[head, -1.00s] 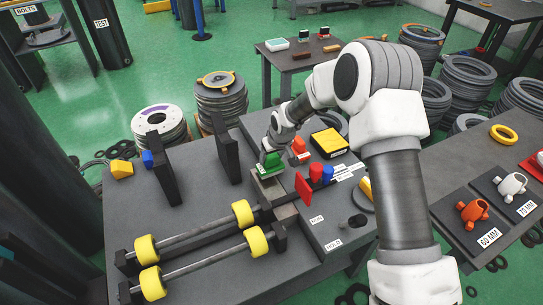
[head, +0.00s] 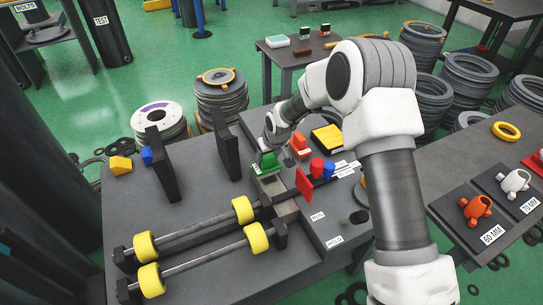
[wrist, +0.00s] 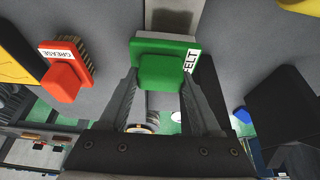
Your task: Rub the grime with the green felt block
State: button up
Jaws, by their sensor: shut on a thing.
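My gripper (wrist: 160,95) is shut on the green felt block (wrist: 165,52), whose label is partly hidden behind a finger. In the head view the green felt block (head: 264,163) is at the far end of a grey metal piece (head: 271,186) on the dark bench. The wrist view shows the same grey metal strip (wrist: 172,8) running just beyond the block's edge. A darker patch (wrist: 171,21) on that strip may be the grime. I cannot tell whether the block's underside touches the metal.
A red brush labelled GREASE (wrist: 62,78) lies beside the block. Two upright dark plates (head: 227,146) stand to the left on the bench (head: 200,205). Shafts with yellow rollers (head: 243,210) lie in front. A red plate (head: 304,184) stands to the right.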

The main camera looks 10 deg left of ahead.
aim_at(262, 165)
jog(key=shift+s+a+b, duration=0.3)
jog(key=shift+s+a, duration=0.5)
jog(key=shift+a, duration=0.2)
jog(key=shift+f, duration=0.15)
jog(key=shift+w+d+f, duration=0.1)
jog(key=shift+w+d, duration=0.5)
jog(key=shift+d, duration=0.25)
jog(key=shift+w+d+f, duration=0.1)
jog(key=shift+w+d, duration=0.45)
jog(key=shift+d, duration=0.3)
jog(key=shift+s+d, duration=0.55)
jog(key=shift+s, duration=0.2)
jog(key=shift+s+a+r+b, duration=0.1)
jog(key=shift+s+a+b, duration=0.15)
jog(key=shift+s+a, duration=0.5)
jog(key=shift+s+a+b, duration=0.2)
jog(key=shift+s+a, duration=0.25)
jog(key=shift+a, duration=0.5)
jog(key=shift+w+r, duration=0.1)
jog(key=shift+r, duration=0.1)
jog(key=shift+w+d+r+p, duration=0.2)
jog(key=shift+w+d+p, duration=0.1)
jog(key=shift+w+d, duration=1.15)
jog(key=shift+s+d, duration=0.1)
jog(key=shift+s, duration=0.05)
